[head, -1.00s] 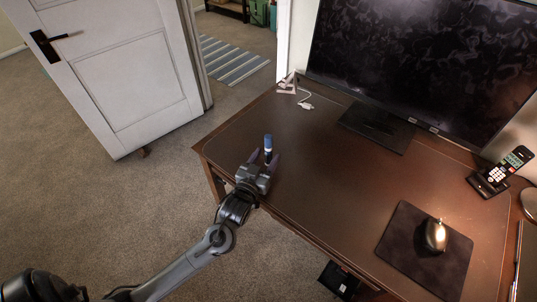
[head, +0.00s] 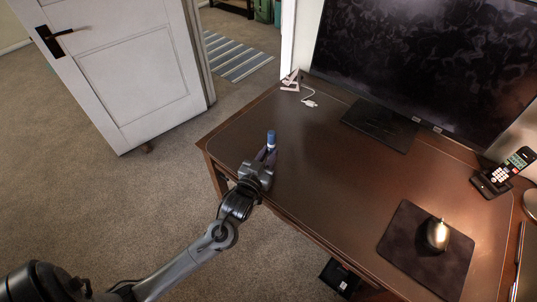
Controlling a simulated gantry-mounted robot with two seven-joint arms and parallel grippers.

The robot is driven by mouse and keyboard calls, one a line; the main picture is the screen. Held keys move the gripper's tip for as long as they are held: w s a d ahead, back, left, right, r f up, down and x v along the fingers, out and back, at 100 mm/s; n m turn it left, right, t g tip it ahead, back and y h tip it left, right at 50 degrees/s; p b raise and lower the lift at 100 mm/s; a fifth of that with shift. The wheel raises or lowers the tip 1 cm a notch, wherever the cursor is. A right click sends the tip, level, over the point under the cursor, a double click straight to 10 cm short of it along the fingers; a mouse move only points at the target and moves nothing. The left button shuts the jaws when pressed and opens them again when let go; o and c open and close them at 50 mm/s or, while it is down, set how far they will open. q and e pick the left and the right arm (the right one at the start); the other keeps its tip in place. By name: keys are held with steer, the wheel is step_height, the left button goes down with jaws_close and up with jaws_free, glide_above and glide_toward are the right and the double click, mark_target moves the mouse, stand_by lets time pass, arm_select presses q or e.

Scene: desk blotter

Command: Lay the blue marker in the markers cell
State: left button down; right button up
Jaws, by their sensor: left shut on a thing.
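The blue marker (head: 270,137) stands roughly upright in my left gripper (head: 267,154), near the left edge of the desk. My left gripper is shut on it, and the fingers hide its lower part. I cannot tell whether the marker touches the desk top. No markers cell or divided tray shows in the head view. My right gripper is not in view.
The brown desk (head: 330,180) has a wide clear middle. A monitor (head: 425,65) stands at the back, with a white cable (head: 308,97) left of it. A mouse (head: 437,234) on a dark pad (head: 408,252) and a phone (head: 503,172) are at the right.

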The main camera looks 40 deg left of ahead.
arm_select(q)
steer(key=shift+s+d, duration=0.1)
steer(key=shift+s, duration=0.25)
steer(key=p+v, duration=0.2)
steer(key=v, duration=1.3)
steer(key=w+d+r+m+h, duration=0.3)
steer(key=w+d+r+h, duration=0.25)
steer(key=w+d, duration=0.35)
step_height(320, 180, up, 27)
steer(key=s+p, duration=0.2)
steer(key=p, duration=3.6)
steer(key=shift+s+t, duration=0.3)
